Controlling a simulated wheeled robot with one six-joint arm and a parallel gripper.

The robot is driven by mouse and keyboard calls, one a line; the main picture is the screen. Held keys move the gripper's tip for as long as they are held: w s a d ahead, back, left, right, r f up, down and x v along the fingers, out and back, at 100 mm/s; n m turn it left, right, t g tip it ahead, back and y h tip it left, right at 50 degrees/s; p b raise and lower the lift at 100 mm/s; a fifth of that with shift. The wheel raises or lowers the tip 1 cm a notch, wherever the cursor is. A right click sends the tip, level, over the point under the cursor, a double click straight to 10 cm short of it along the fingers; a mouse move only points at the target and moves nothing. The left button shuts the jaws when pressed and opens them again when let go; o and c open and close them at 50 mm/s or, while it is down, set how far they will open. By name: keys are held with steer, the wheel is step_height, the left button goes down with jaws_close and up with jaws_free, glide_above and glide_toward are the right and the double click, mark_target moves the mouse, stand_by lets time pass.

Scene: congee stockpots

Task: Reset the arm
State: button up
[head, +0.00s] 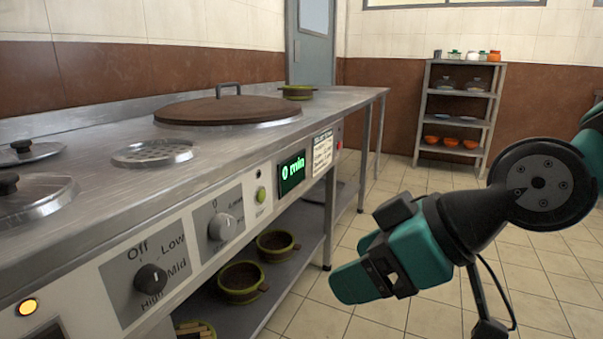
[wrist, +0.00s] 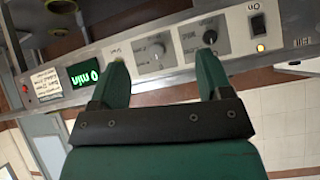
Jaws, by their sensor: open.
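My gripper (wrist: 160,80) is open and empty in the wrist view, its two green fingers spread apart in front of the stove's control panel. In the head view my gripper (head: 345,265) hangs at the lower right, pointing left toward the counter front, apart from it. My green and black arm comes in from the right edge. The panel carries a knob marked Off, Low, Mid and High (head: 150,278), a second knob (head: 222,226) and a green display (head: 291,172) reading 0 min. The wrist view shows the panel upside down.
The steel counter (head: 215,175) runs along the left, with a large brown lid (head: 228,108) on it. Bowls (head: 240,280) sit on the shelf below. A rack (head: 455,115) stands at the back wall. Tiled floor (head: 400,190) between is clear.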

steer(key=s+d+r+m+g+h+p, duration=0.4)
steer(key=s+d+p, duration=0.1)
steer(key=s+d, duration=0.25)
step_height(320, 180, up, 37)
steer(key=s+p, duration=0.1)
steer(key=p, duration=3.6)
steer(key=shift+p, duration=0.3)
steer(key=shift+f, duration=0.15)
